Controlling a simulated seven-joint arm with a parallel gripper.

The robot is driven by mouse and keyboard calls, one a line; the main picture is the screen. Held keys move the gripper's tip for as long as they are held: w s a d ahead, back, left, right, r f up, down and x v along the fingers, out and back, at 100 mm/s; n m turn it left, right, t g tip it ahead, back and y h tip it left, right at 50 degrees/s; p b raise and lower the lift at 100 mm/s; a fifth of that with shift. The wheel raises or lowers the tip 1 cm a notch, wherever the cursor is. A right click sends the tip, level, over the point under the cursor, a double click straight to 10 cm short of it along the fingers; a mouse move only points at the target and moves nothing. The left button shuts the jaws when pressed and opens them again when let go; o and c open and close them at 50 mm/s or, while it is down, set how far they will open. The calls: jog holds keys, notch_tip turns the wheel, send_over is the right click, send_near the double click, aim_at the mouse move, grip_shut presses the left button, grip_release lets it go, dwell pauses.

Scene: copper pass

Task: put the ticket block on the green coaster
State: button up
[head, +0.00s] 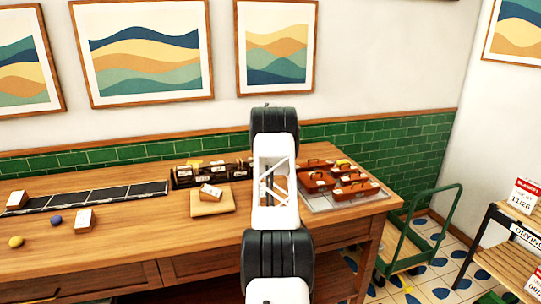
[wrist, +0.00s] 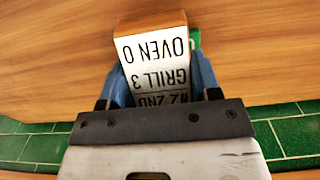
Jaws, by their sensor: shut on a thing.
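My gripper (wrist: 158,68) is shut on the ticket block (wrist: 152,50) in the wrist view, with a blue finger on each side. The block has a white printed face, with "OVEN 0" and "GRILL 3" upside down, and a tan-brown end. A small green patch (wrist: 195,40) shows just right of the block, mostly hidden behind it; it may be the green coaster. How high the block is above the wood, I cannot tell. In the head view my arm hides the gripper and the held block, and no green coaster can be made out.
The wooden counter (head: 130,248) carries a tan board (head: 212,208) with a block on it, a dark strip (head: 95,197), several loose blocks and balls, and a dark rack (head: 200,176). Red-brown boxes (head: 352,190) stand on the right. Green tiles (head: 410,145) line the wall.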

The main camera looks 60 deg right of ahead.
jog(key=shift+f, duration=0.2)
jog(key=shift+f, duration=0.1)
jog(key=o, duration=1)
notch_tip(320, 180, up, 12)
jog(key=shift+r, duration=0.15)
dwell(0.4)
dwell(0.6)
